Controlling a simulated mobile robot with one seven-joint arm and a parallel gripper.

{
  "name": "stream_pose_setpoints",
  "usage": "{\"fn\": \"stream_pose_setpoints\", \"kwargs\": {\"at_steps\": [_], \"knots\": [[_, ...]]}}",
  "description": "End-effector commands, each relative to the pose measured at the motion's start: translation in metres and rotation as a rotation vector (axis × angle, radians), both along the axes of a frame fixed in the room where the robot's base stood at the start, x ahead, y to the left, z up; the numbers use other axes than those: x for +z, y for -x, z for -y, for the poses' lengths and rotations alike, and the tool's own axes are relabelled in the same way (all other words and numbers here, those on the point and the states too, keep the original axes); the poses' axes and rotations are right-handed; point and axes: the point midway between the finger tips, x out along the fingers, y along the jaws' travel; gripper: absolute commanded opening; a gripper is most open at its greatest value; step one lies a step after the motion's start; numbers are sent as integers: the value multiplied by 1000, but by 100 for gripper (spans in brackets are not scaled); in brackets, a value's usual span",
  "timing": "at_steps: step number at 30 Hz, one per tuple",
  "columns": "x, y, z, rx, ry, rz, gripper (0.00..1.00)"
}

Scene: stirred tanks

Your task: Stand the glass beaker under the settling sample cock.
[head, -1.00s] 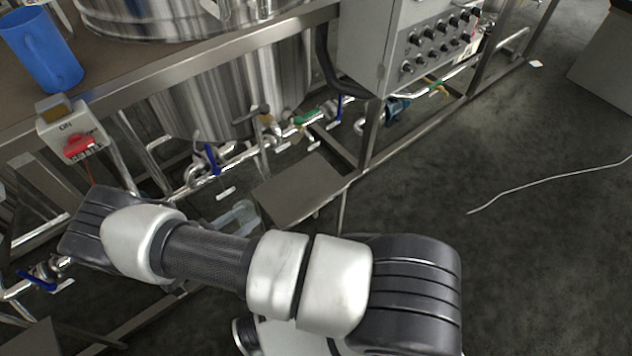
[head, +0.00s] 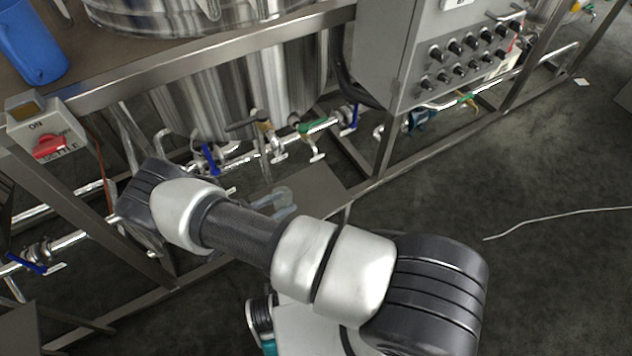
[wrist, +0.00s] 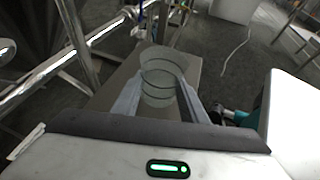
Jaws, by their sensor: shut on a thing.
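My gripper (wrist: 160,88) is shut on the clear glass beaker (wrist: 160,66); its two grey fingers grip the beaker's sides in the wrist view. The beaker looks upright and empty. In the head view my gripper (head: 284,198) shows just past my arm, over the flat steel plate (head: 318,178). The beaker is hard to make out there. A cock with a brass-coloured body (head: 265,128) and a thin down-pipe hangs under the steel tank (head: 235,95), behind my gripper. I cannot tell from labels whether it is the settling sample cock, or whether the beaker touches the plate.
A blue-handled valve (head: 210,160) and a green-handled valve (head: 314,126) sit on the pipework. The frame leg (head: 388,135) and grey control box (head: 415,55) stand to the right. A switch box (head: 45,130) and blue jug (head: 32,42) are at left. Floor at right is mostly clear.

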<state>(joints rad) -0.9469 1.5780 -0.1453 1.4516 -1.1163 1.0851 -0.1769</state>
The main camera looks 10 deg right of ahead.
Motion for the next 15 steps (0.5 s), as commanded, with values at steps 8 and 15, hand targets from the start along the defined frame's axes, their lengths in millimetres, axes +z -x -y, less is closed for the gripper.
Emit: {"fn": "stream_pose_setpoints", "kwargs": {"at_steps": [8, 15], "knots": [[0, -42, 66, -5, 4, 0, 15], [0, -66, 101, -1, 1, 0, 15]]}}
